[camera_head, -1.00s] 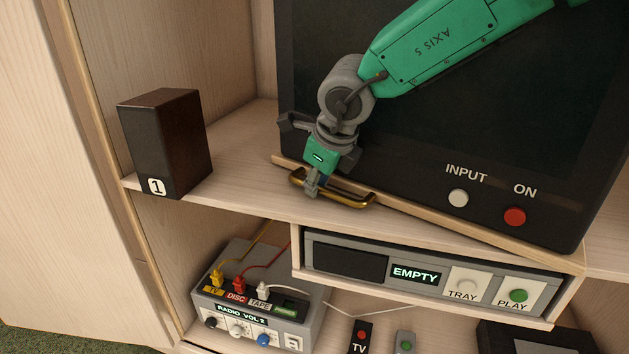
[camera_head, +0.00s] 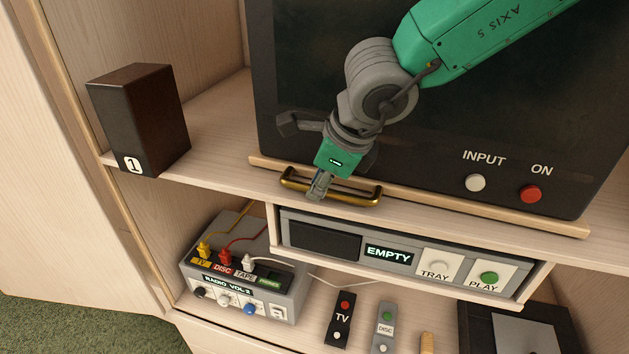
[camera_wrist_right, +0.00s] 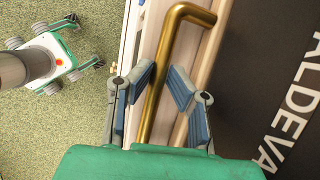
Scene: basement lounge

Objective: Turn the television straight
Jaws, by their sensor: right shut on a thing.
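The television (camera_head: 300,80) is a large dark set on a thin wooden board (camera_head: 480,209) on the upper shelf; its right part also shows my green arm in front. The board's front edge runs nearly parallel to the shelf's front edge. A brass handle (camera_head: 355,196) sticks out at the board's front left. My right gripper (camera_head: 318,188) is shut on the handle's bar, left of its middle. In the right wrist view, the gripper's blue pads (camera_wrist_right: 161,82) lie on both sides of the brass handle (camera_wrist_right: 190,12). My left gripper is not in view.
A dark speaker (camera_head: 150,120) marked 1 stands left of the television, with a gap between. Below are a disc player (camera_head: 320,238) reading EMPTY, a radio box (camera_head: 240,285) with plugged cables, and remotes, including a TV remote (camera_head: 341,320). A cabinet wall is at left.

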